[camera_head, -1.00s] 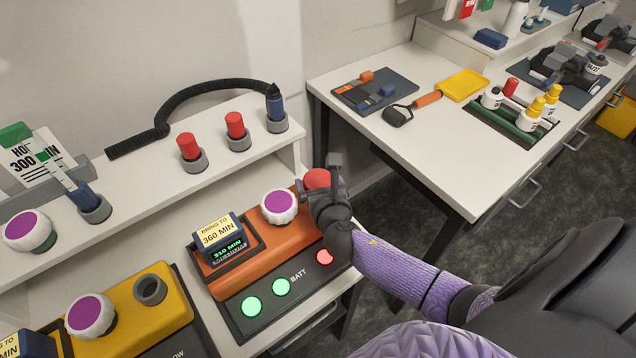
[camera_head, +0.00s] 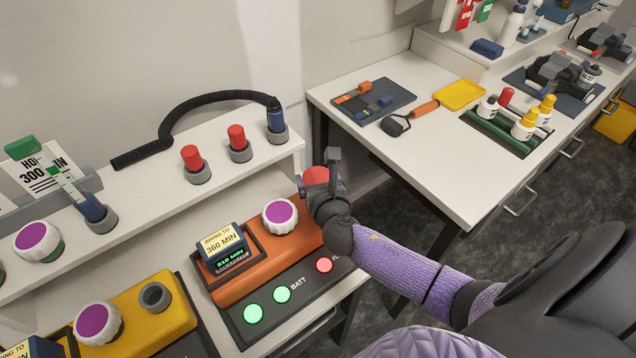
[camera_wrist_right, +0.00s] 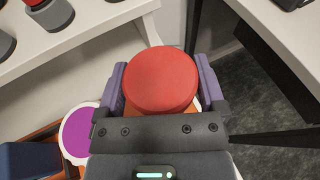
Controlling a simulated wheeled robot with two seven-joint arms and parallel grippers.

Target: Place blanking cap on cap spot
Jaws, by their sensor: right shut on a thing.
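My right gripper (camera_head: 328,190) is shut on a red blanking cap (camera_head: 315,177) at the far right end of the orange unit (camera_head: 262,262). In the right wrist view the round red cap (camera_wrist_right: 161,79) sits between the two jaws (camera_wrist_right: 160,88), top facing the camera. The gripper hides its lower part, so I cannot tell whether it is seated in the unit or just above it. Two similar red caps, a left one (camera_head: 192,158) and a right one (camera_head: 237,137), stand in grey rings on the white shelf. My left gripper is out of view.
A black hose (camera_head: 190,115) ends in a blue plug (camera_head: 276,118) in a grey ring. A white-and-purple knob (camera_head: 280,216) and a display (camera_head: 222,248) are on the orange unit. The yellow unit (camera_head: 178,310) has an open grey port (camera_head: 155,297).

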